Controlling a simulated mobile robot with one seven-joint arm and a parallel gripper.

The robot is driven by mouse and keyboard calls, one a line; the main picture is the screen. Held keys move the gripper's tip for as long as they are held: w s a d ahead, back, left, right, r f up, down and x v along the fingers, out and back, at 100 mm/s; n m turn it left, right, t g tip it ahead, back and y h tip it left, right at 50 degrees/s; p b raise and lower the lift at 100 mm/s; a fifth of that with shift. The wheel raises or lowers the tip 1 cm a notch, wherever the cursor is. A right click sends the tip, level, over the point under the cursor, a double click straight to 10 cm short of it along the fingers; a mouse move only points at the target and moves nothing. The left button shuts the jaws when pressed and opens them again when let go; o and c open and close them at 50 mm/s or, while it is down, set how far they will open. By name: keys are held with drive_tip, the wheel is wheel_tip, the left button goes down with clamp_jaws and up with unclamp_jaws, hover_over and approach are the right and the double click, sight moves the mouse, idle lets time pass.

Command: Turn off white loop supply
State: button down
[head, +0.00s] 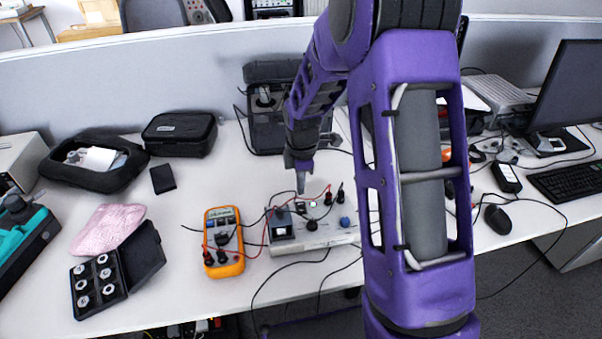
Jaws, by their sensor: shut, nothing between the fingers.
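The white loop supply (318,239) is the pale box near the table's front edge. It carries a dark meter window, a blue knob, black posts and red and black leads. A small greenish spot (312,204) shows on its top face, and I cannot tell whether it is a lit switch. My gripper (301,185) points down with its fingers shut and empty over the back of the supply, near a dark switch-like part. I cannot tell whether the fingertips touch it. My arm hides the area at the supply's right.
An orange multimeter (223,240) stands left of the supply, with leads running between. A black case of metal weights (98,284) and a pink cloth (108,229) lie further left. A mouse (498,219) and keyboard (568,183) are at right. Cables hang over the front edge.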

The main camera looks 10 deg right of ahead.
sight(300, 204)
drive_tip(key=f, duration=0.5)
drive_tip(key=shift+w+f, duration=0.2)
drive_tip(key=shift+w, duration=0.15)
drive_tip(key=shift+f, duration=0.1)
